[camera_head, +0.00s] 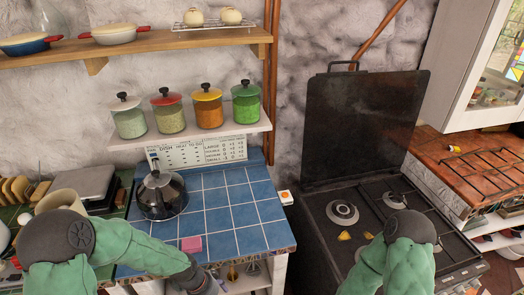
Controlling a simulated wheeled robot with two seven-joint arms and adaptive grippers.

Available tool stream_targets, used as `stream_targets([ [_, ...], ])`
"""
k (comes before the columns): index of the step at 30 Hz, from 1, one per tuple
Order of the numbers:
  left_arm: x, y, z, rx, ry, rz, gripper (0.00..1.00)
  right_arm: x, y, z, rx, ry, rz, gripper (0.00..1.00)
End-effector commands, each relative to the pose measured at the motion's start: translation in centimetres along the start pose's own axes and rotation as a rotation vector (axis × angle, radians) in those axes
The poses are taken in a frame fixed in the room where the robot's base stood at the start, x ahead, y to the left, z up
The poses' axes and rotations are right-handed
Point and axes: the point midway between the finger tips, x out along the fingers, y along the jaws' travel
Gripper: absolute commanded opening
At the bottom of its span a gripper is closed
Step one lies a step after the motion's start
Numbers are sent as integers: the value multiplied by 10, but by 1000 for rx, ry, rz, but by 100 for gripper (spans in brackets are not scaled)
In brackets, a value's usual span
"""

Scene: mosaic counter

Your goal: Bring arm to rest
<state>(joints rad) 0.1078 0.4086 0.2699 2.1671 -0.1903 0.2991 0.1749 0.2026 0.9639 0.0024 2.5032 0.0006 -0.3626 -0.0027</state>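My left arm (140,247), green with a dark round joint, comes in from the lower left. It reaches across the front of the blue tiled counter, and its dark wrist end (203,284) runs to the bottom edge of the picture. The fingers of my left gripper are not visible. My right arm (372,268) shows at the bottom right, bent at a dark joint (409,227) in front of the stove. Its forearm drops out of the picture, so my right gripper is hidden.
The blue tiled counter (225,212) holds a glass kettle (161,193) and a pink block (191,244). The black stove (345,225) has its lid (360,125) raised. Several jars (209,108) stand on a shelf. Some middle tiles are clear.

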Motion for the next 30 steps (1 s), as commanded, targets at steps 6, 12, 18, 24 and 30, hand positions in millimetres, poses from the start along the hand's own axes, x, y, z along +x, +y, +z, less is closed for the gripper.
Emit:
stream_targets([
  [6, 68, 3, 38, -39, -3, 53, 80, 0, 0, 0, 0, 0, 0, 36],
  [12, 111, 0, 74, -78, 12, 64, 80, 0, 0, 0, 0, 0, 0, 36],
  [18, 130, -3, 95, -99, 25, 56, 80, 0, 0, 0, 0, 0, 0, 36],
  [24, 132, -4, 99, -101, 30, 53, 80, 0, 0, 0, 0, 0, 0, 36],
  [30, 132, -4, 99, -100, 30, 53, 80, 0, 0, 0, 0, 0, 0, 36],
])
